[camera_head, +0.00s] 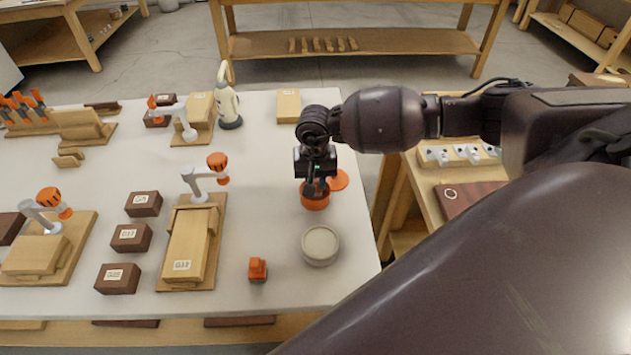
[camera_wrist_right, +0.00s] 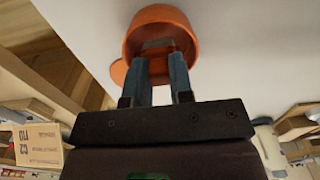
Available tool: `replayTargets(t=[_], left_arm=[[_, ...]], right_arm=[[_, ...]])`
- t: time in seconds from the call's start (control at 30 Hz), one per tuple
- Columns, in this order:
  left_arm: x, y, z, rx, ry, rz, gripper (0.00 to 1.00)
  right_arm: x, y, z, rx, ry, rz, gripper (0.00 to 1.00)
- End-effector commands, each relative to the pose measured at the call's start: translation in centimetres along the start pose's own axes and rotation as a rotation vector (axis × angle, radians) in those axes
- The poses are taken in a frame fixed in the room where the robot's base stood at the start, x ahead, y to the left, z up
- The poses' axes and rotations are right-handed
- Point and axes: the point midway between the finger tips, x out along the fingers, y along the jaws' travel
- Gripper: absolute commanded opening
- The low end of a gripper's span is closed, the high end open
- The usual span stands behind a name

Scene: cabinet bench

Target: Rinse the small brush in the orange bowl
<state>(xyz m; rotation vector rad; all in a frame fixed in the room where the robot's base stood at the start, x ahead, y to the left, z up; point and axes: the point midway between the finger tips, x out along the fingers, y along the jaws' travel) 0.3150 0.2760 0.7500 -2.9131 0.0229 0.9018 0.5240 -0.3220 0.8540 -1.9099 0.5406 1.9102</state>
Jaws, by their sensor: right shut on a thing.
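The orange bowl (camera_head: 315,203) stands near the right edge of the white bench, and it also shows at the top of the right wrist view (camera_wrist_right: 190,22). My right gripper (camera_head: 317,188) points down at the bowl, with its fingertips at the bowl's opening. In the right wrist view the fingers (camera_wrist_right: 159,60) are shut on the small brush (camera_wrist_right: 158,46), of which only a brownish part shows between the fingertips inside the bowl. The rest of the brush is hidden by the fingers. My left gripper is not in view.
An orange disc (camera_head: 339,180) lies right beside the bowl. A round pale dish (camera_head: 320,245) and a small orange block (camera_head: 258,270) stand in front. Wooden stands, dark boxes (camera_head: 131,238) and a cream spray bottle (camera_head: 228,105) fill the left. Bench between stand and bowl is clear.

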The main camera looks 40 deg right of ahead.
Motion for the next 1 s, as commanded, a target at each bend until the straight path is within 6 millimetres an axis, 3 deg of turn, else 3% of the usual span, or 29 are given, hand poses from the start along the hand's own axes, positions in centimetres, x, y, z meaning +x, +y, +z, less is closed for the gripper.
replayTargets(t=[0.8, 1.0], left_arm=[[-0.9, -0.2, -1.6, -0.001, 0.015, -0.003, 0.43], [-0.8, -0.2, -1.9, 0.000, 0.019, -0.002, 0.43]], right_arm=[[-3.4, 0.0, 0.0, 0.000, 0.001, -0.001, 0.00], [-3.5, 0.0, 0.0, 0.000, 0.000, 0.000, 0.00]])
